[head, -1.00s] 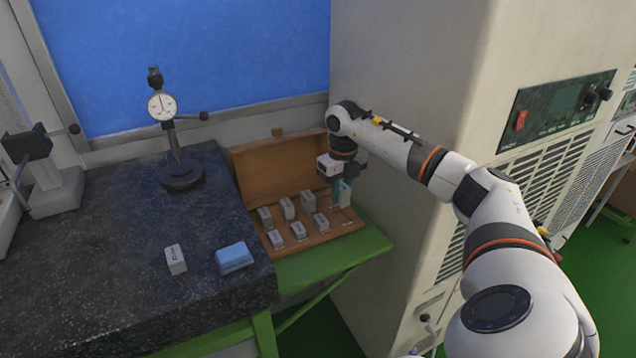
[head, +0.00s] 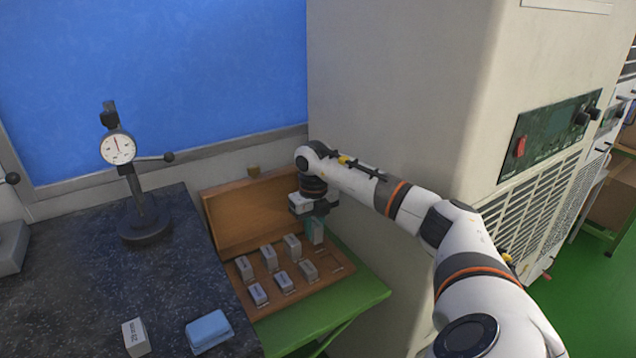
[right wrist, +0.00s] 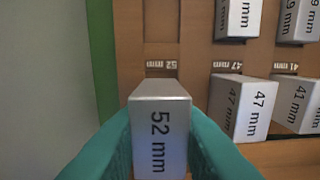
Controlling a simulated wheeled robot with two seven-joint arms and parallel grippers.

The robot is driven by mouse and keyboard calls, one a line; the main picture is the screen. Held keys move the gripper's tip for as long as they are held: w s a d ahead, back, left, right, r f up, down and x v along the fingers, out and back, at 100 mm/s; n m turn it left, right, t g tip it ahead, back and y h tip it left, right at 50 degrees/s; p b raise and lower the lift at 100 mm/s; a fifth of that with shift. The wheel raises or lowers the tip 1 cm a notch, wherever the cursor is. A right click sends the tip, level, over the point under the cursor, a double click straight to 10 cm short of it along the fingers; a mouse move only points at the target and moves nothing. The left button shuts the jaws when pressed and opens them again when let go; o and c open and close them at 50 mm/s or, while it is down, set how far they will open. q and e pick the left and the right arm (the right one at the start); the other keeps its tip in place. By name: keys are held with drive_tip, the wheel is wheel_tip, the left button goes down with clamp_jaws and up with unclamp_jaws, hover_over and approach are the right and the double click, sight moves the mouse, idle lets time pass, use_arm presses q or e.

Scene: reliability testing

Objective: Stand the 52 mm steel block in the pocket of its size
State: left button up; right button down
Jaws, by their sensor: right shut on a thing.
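My right gripper (head: 315,240) is over the right end of the open wooden case (head: 322,277). In the right wrist view its teal fingers (right wrist: 160,150) are shut on the sides of the steel block marked 52 mm (right wrist: 160,125). The block looks upright, just below the case's 52 label (right wrist: 161,64) in the picture. The block hides the place under that label, so I cannot tell whether it touches the case. Beside it stand the 47 mm block (right wrist: 242,105) and the 41 mm block (right wrist: 298,103). My left gripper is not in view.
Several other steel blocks (head: 269,258) stand in the case. A dial gauge stand (head: 145,225), a lone steel block (head: 136,338) and a blue cloth-like pad (head: 209,330) are on the dark granite plate (head: 80,300). A large beige cabinet (head: 400,100) rises close behind my right arm.

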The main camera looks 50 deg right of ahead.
sight(314, 223)
drive_tip(key=shift+f, duration=0.3)
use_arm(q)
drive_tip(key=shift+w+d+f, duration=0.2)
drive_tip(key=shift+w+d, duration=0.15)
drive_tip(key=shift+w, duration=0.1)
use_arm(e)
drive_tip(key=shift+r, duration=0.1)
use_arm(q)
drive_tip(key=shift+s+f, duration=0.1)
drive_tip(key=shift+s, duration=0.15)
use_arm(e)
drive_tip(key=shift+f, duration=0.2)
use_arm(q)
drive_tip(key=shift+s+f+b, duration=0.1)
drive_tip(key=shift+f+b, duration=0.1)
drive_tip(key=shift+b, duration=0.15)
use_arm(e)
drive_tip(key=shift+f, duration=0.45)
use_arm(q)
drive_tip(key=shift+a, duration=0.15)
use_arm(e)
drive_tip(key=c, duration=1.1)
unclamp_jaws()
drive_tip(key=shift+a, duration=0.1)
use_arm(q)
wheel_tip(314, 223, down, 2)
drive_tip(key=shift+b, duration=1)
use_arm(e)
wheel_tip(314, 223, up, 12)
drive_tip(key=shift+r, duration=0.1)
